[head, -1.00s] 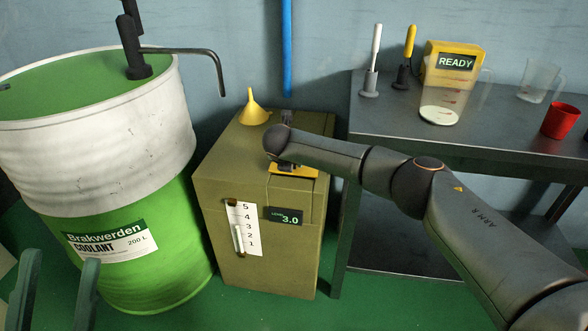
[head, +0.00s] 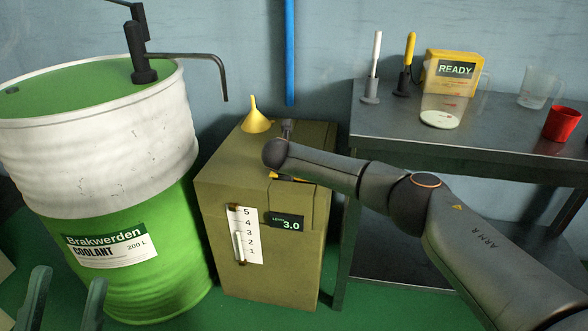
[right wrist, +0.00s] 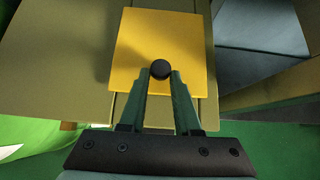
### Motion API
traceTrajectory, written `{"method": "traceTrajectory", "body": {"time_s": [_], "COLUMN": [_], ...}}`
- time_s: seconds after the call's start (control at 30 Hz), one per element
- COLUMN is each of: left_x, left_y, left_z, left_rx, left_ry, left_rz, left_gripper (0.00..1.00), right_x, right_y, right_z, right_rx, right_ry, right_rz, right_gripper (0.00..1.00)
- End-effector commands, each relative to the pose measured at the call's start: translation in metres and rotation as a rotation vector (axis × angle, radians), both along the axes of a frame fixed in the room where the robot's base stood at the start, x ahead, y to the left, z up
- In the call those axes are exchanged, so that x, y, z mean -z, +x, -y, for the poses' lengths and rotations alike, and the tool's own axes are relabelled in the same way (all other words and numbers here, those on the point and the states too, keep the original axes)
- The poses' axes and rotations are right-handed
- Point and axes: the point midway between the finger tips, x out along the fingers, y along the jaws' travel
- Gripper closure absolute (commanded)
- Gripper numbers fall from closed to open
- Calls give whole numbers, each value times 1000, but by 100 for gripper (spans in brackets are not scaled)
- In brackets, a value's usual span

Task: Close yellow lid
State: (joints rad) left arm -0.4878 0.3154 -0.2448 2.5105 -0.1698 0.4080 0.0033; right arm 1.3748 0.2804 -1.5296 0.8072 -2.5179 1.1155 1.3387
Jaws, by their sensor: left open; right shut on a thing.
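The yellow lid (right wrist: 140,35) lies at the top of the olive box and fills the middle of the right wrist view. In the head view only a thin yellow strip of the lid (head: 290,179) shows below my right wrist. My right gripper (right wrist: 161,78) is shut on the lid's round black knob (right wrist: 160,68). In the head view my right arm hides that gripper and most of the lid. I cannot tell whether the lid sits fully flush. My left gripper (head: 72,275) is open and empty at the lower left, away from the box.
The olive box (head: 215,180) has a level display reading 3.0 and a yellow funnel (head: 256,118) on top. A green-white coolant drum (head: 95,160) stands at left. A dark metal table (head: 480,148) at right holds a measuring jug, a red cup (head: 562,123) and a yellow READY unit (head: 450,70).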

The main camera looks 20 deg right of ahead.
Motion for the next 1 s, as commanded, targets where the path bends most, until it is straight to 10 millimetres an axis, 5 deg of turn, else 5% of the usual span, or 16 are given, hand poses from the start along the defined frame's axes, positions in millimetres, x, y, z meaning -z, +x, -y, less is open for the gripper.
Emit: {"method": "traceTrajectory", "body": {"time_s": [0.03,0.2,0.23,0.5,1.0], "left_x": [1,1,1,0,-3], "left_y": [0,0,0,0,0], "left_z": [0,0,0,0,-1], "left_rx": [1,1,1,0,-5], "left_ry": [0,0,0,0,-9], "left_rz": [1,2,2,3,4], "left_gripper": [50,50,50,50,50], "right_x": [12,12,12,12,9], "right_y": [-4,-4,-4,-4,-6], "right_z": [-2,-2,-2,-2,1], "right_rx": [-2,-3,-3,0,8], "right_ry": [5,5,5,6,5], "right_rz": [-20,-20,-20,-20,-22], "right_gripper": [100,100,68,40,40]}}
